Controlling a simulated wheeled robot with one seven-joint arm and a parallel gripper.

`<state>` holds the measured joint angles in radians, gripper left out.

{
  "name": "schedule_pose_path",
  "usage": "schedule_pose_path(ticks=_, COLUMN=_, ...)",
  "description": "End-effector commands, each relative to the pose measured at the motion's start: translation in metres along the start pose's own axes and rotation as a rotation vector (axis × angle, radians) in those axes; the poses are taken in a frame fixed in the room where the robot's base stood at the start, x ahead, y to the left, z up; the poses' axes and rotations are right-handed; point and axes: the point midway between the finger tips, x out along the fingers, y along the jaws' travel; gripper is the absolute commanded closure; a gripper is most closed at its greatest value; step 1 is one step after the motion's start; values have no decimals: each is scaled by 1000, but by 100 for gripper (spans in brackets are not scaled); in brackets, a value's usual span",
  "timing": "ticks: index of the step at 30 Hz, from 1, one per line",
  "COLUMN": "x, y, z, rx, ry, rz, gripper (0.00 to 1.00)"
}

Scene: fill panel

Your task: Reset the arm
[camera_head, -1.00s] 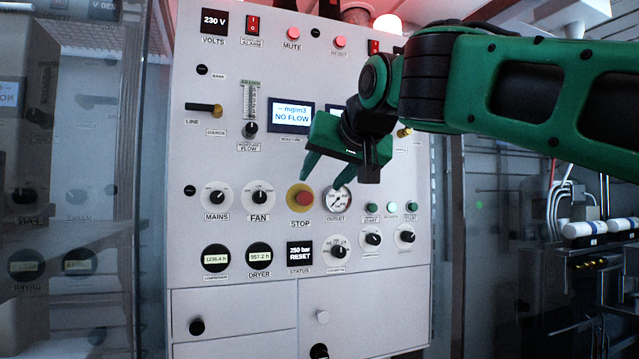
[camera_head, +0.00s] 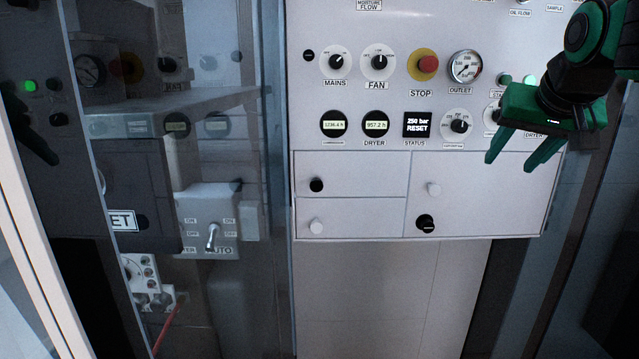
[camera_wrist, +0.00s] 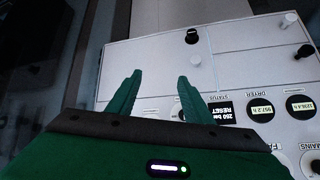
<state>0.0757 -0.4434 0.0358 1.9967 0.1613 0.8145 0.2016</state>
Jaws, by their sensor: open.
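My gripper (camera_head: 513,160) is green and black and shows at the right of the head view, in front of the lower right part of the white control panel (camera_head: 350,218). Its two fingers are apart with nothing between them. They point down and to the left in the head view. In the wrist view the two green fingers (camera_wrist: 158,92) are spread, with the panel's plain lower face beyond them. My gripper hides part of the dials at the panel's right side.
The red STOP button (camera_head: 428,64), OUTLET gauge (camera_head: 466,67) and rotary knobs lie left of my gripper. A glass-like panel and a grey toggle box (camera_head: 210,225) stand at the left. Space below the panel looks clear.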

Motion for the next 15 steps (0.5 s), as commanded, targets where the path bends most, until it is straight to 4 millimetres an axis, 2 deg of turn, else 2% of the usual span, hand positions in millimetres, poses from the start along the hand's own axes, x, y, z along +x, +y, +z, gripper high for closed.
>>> schedule_pose_path(ticks=1, x=14, y=22, z=25, rx=10, ry=-60, rz=32, gripper=54)
schedule_pose_path(ticks=5, x=41, y=71, z=89, rx=34, ry=-210, rz=100, gripper=54)
schedule_pose_path(ticks=6, x=47, y=85, z=111, rx=42, ry=-259, rz=117, gripper=54)
schedule_pose_path(ticks=8, x=54, y=105, z=144, rx=56, ry=-333, rz=141, gripper=54)
schedule_pose_path(ticks=12, x=61, y=142, z=224, rx=92, ry=-506, rz=179, gripper=54)
schedule_pose_path(ticks=15, x=59, y=159, z=275, rx=115, ry=-613, rz=191, gripper=54)
